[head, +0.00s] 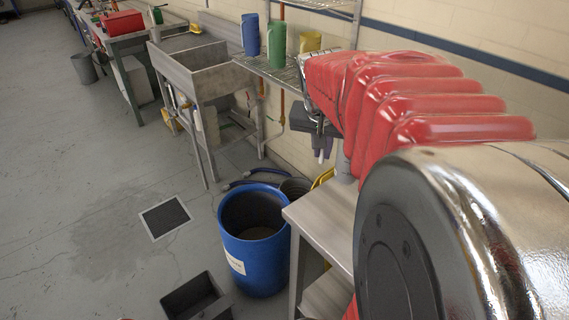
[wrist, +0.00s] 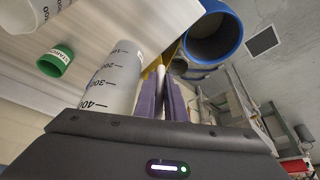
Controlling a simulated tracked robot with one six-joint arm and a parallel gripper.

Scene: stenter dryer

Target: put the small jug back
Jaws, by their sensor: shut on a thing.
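In the wrist view my gripper (wrist: 161,100) has its two purple fingers close together on a thin pale part between them. It looks like the handle of the small jug (wrist: 110,78), a translucent white jug with printed graduation marks, just left of the fingers. In the head view my gripper (head: 320,140) hangs beyond the red bellows sleeve, above the far end of the steel bench (head: 325,215).
A green cup-like thing (wrist: 57,60) and another graduated vessel (wrist: 28,14) show on the pale bench. A blue drum (head: 254,240) stands beside it. Blue, green (head: 278,44) and yellow jugs stand on the wire shelf (head: 285,75). A sink (head: 200,70) is farther left.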

